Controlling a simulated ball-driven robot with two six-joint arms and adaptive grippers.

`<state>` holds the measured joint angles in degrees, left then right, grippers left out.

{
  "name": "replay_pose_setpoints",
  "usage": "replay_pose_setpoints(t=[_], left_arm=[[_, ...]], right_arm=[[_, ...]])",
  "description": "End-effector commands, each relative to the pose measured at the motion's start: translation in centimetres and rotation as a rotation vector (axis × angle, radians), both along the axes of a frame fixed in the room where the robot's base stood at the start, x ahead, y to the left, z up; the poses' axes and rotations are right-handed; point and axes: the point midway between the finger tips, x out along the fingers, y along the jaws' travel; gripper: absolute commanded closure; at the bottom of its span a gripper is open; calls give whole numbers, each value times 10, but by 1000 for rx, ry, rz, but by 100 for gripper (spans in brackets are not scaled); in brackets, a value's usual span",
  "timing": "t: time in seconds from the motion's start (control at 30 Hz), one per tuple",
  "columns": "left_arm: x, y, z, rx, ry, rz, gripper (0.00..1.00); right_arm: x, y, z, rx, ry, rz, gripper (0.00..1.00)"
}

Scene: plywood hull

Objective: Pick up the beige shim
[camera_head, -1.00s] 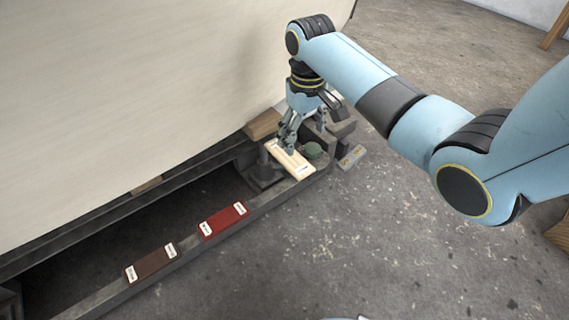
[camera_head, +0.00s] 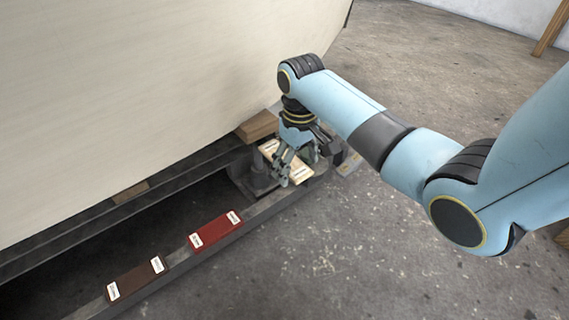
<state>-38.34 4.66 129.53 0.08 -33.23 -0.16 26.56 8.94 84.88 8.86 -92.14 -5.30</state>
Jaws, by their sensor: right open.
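The beige shim (camera_head: 299,172) lies flat on the dark beam at its right end, close to the hull. It has white labels near its ends. My right gripper (camera_head: 288,180) is over the shim with its fingers pointing down, and it is open. Its fingers and the arm hide the middle of the shim. I cannot tell whether the fingers touch it. My left gripper is not in view.
A red shim (camera_head: 215,232) and a brown shim (camera_head: 136,279) lie on the dark beam (camera_head: 265,207) to the left. The plywood hull (camera_head: 140,90) rises behind. A wooden block (camera_head: 257,126) sits under it. Bare concrete floor lies to the right.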

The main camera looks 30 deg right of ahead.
Motion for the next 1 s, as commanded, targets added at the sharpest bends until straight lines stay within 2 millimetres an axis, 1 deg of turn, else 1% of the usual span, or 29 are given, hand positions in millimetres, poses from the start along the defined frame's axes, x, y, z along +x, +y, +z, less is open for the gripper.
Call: replay_pose_setpoints(t=[0.03, 0.33, 0.37, 0.7, 0.8, 1.0], left_arm=[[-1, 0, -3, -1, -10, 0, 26], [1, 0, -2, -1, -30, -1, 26], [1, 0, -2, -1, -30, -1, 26], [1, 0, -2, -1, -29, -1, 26], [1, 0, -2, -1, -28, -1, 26], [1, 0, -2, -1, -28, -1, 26]], right_arm=[[0, 0, -3, 0, 0, 0, 20], [1, 0, -2, 0, -2, 0, 20], [1, 0, -2, 0, -2, 0, 23], [0, 0, -3, 0, -1, 0, 67], [0, 0, -3, 0, -2, 0, 78], [0, 0, -3, 0, -1, 0, 79]])
